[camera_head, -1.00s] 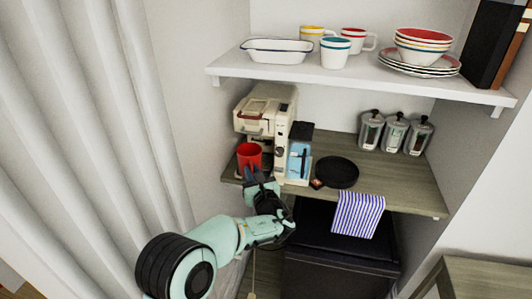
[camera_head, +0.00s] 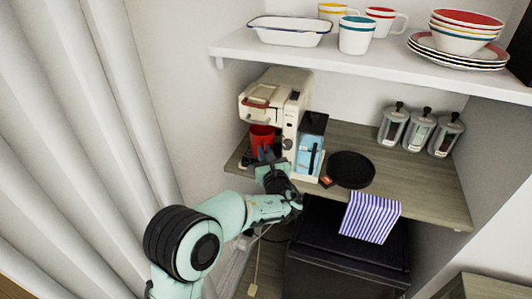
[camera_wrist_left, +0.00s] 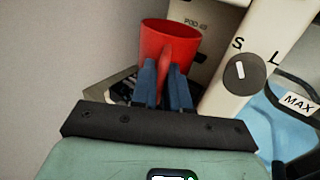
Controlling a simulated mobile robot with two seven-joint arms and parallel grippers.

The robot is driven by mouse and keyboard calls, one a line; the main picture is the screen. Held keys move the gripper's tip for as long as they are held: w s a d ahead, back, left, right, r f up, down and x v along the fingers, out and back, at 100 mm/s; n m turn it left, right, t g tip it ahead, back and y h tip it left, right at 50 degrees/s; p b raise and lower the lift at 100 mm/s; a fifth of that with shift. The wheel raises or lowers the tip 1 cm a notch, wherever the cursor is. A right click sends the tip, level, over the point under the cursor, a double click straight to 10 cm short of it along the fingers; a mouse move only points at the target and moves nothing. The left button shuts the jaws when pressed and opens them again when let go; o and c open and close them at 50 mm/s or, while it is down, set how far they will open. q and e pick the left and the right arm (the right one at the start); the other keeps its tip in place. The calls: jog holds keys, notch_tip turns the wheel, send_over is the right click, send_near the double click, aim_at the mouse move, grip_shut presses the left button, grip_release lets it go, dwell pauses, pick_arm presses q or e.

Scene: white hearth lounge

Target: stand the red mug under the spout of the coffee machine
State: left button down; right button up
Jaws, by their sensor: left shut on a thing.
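The red mug (camera_head: 262,138) is upright at the front of the cream coffee machine (camera_head: 277,98), below its overhanging head. In the left wrist view the red mug (camera_wrist_left: 167,45) stands between the blue fingertips of my left gripper (camera_wrist_left: 166,82), which is shut on its handle. In the head view my left gripper (camera_head: 268,158) reaches up from below to the mug. The machine's front and its dial (camera_wrist_left: 240,72) are just right of the mug in the wrist view. The spout itself is hidden, and I cannot tell whether the mug's base touches the drip tray. My right gripper is not in view.
A blue water tank (camera_head: 309,155) is at the machine's right. A black round plate (camera_head: 351,170), a striped towel (camera_head: 370,217) and several jars (camera_head: 419,131) share the wooden counter (camera_head: 420,185). A white shelf (camera_head: 370,66) with dishes hangs above. A curtain is at left.

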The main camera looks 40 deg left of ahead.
pick_arm(q)
jog(key=shift+w+f, duration=0.15)
jog(key=shift+w, duration=0.05)
jog(key=c, duration=1.4)
grip_release()
jog(key=o, duration=0.3)
